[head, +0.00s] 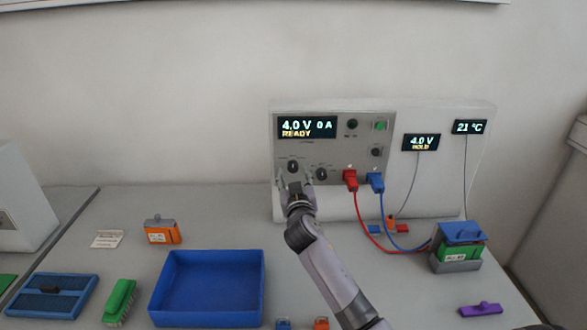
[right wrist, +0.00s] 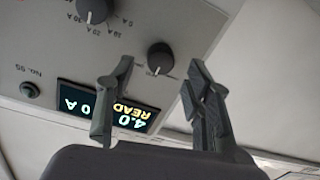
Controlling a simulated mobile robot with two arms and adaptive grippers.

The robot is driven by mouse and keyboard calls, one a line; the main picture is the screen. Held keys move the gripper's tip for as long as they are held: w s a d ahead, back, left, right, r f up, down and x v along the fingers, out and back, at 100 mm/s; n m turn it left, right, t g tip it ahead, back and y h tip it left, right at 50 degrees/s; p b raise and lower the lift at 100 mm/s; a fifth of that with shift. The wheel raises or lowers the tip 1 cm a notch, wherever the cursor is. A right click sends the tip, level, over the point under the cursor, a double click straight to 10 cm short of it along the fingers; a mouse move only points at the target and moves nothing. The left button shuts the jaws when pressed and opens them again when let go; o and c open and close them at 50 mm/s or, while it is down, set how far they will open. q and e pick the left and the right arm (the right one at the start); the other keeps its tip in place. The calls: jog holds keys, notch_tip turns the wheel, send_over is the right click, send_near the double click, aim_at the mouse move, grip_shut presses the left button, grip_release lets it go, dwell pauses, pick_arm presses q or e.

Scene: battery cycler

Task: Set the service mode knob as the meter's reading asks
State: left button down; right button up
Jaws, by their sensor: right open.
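The battery cycler's grey panel (head: 395,112) carries a display (head: 307,128) reading 4.0 V, 0 A, READY. The meter (head: 421,143) reads 4.0 V, HOLD. Two dark knobs sit low on the panel. The left knob (head: 293,165), seemingly the service mode knob, also shows in the upside-down right wrist view (right wrist: 160,57); its white mark points down there, towards the display. The right knob (head: 321,173) has ampere labels. My right gripper (head: 294,174) is open, its fingers (right wrist: 157,78) on either side of the left knob in the picture; contact is unclear. My left gripper is not in view.
Red (head: 350,180) and blue (head: 376,182) plugs with cables sit right of the knobs, leading to a green battery (head: 457,246). A blue tray (head: 207,255), a green brush (head: 120,300) and an orange battery (head: 162,231) stand left on the bench.

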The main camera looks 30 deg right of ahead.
aim_at(293, 167)
jog(key=shift+x, duration=1.45)
jog(key=shift+c, duration=0.4)
grip_shut()
